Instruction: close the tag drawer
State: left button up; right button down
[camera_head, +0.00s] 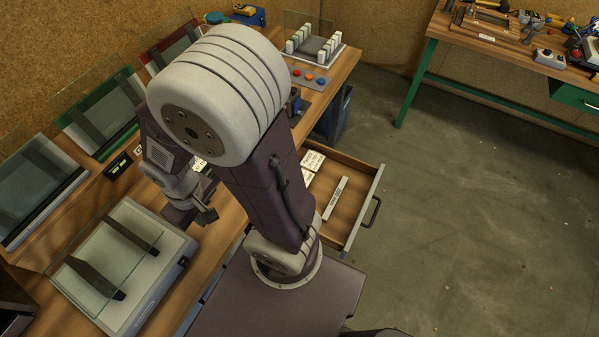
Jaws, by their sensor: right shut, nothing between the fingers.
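The tag drawer (345,229) stands pulled out from the wooden workbench, right of the middle in the head view. It holds pale tags (312,160) and a long light strip (335,198) with dark marks. A dark handle (373,212) is on its outer front. My right arm crosses the picture and hides the drawer's left part. My right gripper (208,216) is shut and empty over the bench, left of the drawer and apart from it. My left gripper is not in view.
A tilted glass panel on a pale frame (170,277) lies on the bench at lower left, near the right gripper. Several more glass panels line the wall side. Colored buttons (309,78) sit on the bench's far part. The floor right of the drawer is clear.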

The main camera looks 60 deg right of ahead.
aim_at(334, 233)
jog(key=k+z, duration=0.1)
jog(key=z, duration=0.35)
jog(key=k+j+z, duration=0.1)
jog(key=z, duration=0.3)
jog(key=k+z, duration=0.15)
jog(key=z, duration=0.3)
jog(key=k+l+z, duration=0.1)
jog(key=z, duration=0.3)
jog(key=k+l+z, duration=0.15)
jog(key=z, duration=0.3)
jog(key=k+l+z, duration=0.1)
jog(key=z, duration=0.35)
jog(key=j+u, duration=0.1)
